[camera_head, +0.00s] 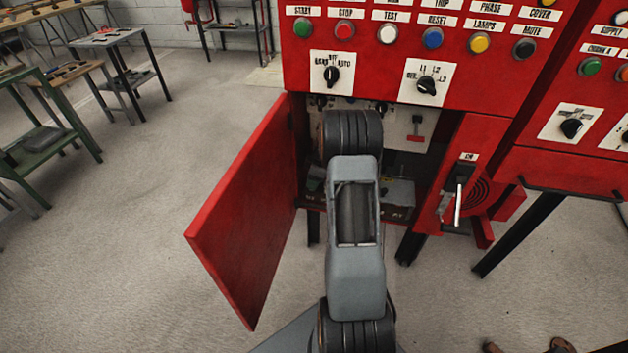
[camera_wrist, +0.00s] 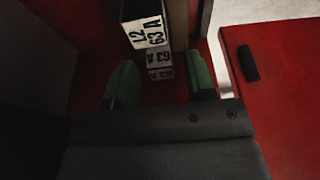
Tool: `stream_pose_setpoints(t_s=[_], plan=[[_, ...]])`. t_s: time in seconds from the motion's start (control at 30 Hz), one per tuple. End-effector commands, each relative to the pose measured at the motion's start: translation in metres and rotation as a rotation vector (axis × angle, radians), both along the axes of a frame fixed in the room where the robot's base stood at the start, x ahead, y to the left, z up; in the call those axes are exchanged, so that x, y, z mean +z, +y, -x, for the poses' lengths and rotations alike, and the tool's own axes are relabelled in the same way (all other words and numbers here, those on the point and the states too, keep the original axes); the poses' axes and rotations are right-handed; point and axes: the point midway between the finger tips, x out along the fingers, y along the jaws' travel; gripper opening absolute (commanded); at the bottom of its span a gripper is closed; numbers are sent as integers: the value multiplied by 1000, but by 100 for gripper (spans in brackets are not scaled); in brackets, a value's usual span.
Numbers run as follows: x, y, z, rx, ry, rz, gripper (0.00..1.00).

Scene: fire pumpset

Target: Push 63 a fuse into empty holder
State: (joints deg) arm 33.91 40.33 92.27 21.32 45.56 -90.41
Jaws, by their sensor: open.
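In the wrist view, my gripper (camera_wrist: 160,64) is open, with one green finger on each side of a small piece bearing upside-down "63 A" labels (camera_wrist: 159,56). This piece looks like a fuse, but the dark view does not show if it is seated. Just beyond it is a dark block with a white "L2 63A" label (camera_wrist: 147,33), which may be a holder. No finger visibly touches either one. In the head view my arm reaches into the open red cabinet (camera_head: 400,190) and hides my gripper, the fuse and the holder.
The red cabinet door (camera_head: 245,215) stands open to the left of my arm. A lever switch (camera_head: 459,190) is right of the opening. Buttons and rotary knobs (camera_head: 426,86) line the panel above. Work tables (camera_head: 110,45) stand far left; the floor between is clear.

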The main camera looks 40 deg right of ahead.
Motion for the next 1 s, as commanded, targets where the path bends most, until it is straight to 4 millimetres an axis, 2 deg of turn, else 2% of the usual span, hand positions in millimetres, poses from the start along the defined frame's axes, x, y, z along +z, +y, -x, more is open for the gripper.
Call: stream_pose_setpoints(t_s=[0.2,0.4,0.6,0.8,1.0], plan=[[45,-10,11,-4,-2,2,50],[40,-43,48,-6,0,0,50],[39,-67,75,-3,0,0,50],[39,-82,91,-2,0,0,50],[39,-87,97,0,-1,1,50]])
